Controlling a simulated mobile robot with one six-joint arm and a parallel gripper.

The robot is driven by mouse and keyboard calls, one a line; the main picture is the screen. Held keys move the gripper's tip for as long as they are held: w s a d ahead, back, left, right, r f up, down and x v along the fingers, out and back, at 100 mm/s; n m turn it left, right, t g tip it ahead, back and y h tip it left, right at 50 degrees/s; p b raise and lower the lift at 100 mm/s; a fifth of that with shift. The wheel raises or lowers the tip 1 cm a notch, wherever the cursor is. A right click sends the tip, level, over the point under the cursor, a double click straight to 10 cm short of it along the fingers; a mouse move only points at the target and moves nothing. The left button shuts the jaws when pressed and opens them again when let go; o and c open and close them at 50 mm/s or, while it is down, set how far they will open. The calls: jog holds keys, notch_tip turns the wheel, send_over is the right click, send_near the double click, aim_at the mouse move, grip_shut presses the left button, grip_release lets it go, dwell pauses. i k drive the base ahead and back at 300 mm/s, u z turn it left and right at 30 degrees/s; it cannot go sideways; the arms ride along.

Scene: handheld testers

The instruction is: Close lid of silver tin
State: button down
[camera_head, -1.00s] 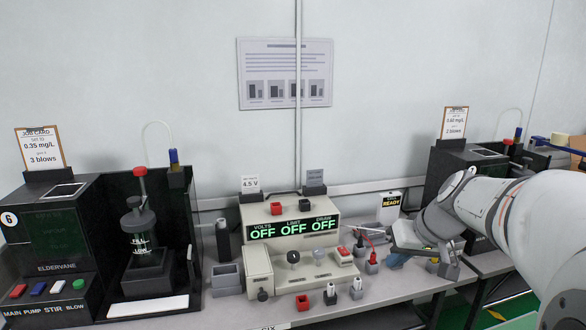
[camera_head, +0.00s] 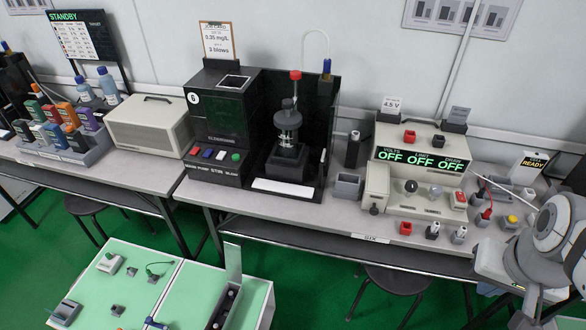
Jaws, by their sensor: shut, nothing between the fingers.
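The silver tin (camera_head: 222,308) appears to be the long narrow box on the green-topped bench at the bottom of the head view. Its thin lid (camera_head: 233,262) stands open and upright at its far end. The inside looks dark, with small light things in it that are too small to name. My gripper (camera_head: 487,288) is far to the right, at the lower right edge of the view, well apart from the tin. It is shut and empty; its fingertips are hard to make out.
The green-topped bench (camera_head: 125,252) also holds several small grey parts and a blue item (camera_head: 155,323) left of the tin. Behind it, a grey bench (camera_head: 350,215) carries dark testers and a power supply (camera_head: 420,160). A stool (camera_head: 398,280) stands under that bench.

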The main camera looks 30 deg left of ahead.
aim_at(232, 250)
jog(key=u, duration=2.2)
